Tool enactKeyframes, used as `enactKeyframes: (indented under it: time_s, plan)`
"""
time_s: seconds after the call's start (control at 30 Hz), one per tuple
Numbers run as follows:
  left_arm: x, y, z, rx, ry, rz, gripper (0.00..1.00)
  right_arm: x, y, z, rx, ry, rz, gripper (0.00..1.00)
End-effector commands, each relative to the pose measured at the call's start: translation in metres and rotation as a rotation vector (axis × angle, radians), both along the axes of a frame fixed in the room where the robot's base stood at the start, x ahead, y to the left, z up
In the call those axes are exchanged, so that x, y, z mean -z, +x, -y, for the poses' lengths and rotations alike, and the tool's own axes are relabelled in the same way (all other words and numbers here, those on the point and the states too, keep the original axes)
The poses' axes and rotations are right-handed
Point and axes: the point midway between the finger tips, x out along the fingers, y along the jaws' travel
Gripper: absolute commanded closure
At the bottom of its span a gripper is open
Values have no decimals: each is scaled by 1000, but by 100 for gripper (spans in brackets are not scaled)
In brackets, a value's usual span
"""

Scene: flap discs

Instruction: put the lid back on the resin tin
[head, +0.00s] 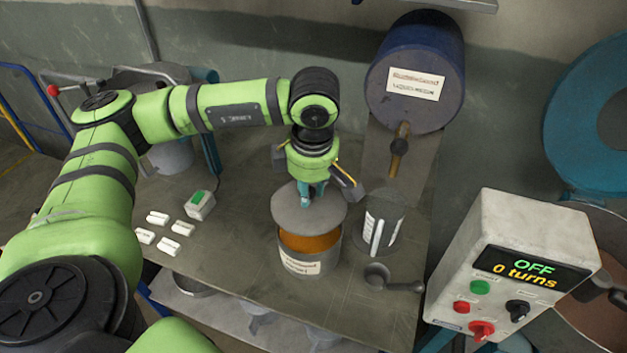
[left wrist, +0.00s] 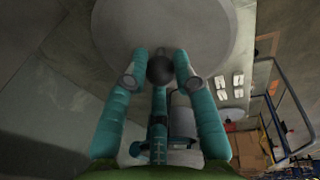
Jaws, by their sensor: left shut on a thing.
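The resin tin (head: 297,262) stands on the metal bench, grey with a pale label, with orange-brown resin showing inside. The round grey lid (head: 290,211) is above the tin's far side, leaving the near part of the opening uncovered. My left gripper (head: 309,194) is over the lid. In the left wrist view its teal fingers (left wrist: 160,75) are closed around the lid's dark round knob (left wrist: 160,69), with the lid disc (left wrist: 165,22) beyond. Whether the lid touches the tin's rim cannot be told. My right gripper is in neither view.
A blue drum (head: 415,72) with a tap is behind. Several white labelled pieces (head: 165,231) lie left. A control box (head: 510,265) reads OFF, 0 turns.

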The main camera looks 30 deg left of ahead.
Motion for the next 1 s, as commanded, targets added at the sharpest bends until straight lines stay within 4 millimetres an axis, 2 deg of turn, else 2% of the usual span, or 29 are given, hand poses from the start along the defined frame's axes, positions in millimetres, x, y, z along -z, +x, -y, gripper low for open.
enactKeyframes:
  time_s: [0.1,0.2,0.37,0.5,0.7,1.0]
  plan:
    - [11,0,0,0,0,-1,100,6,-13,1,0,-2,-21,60]
    - [20,0,0,1,0,-1,100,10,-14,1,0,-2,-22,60]
    - [36,0,0,1,1,0,100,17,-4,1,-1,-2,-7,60]
    - [51,0,0,1,-1,0,100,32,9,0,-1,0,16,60]
    - [58,0,0,0,-1,0,100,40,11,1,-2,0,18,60]
    - [57,0,0,1,-1,0,100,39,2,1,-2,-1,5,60]
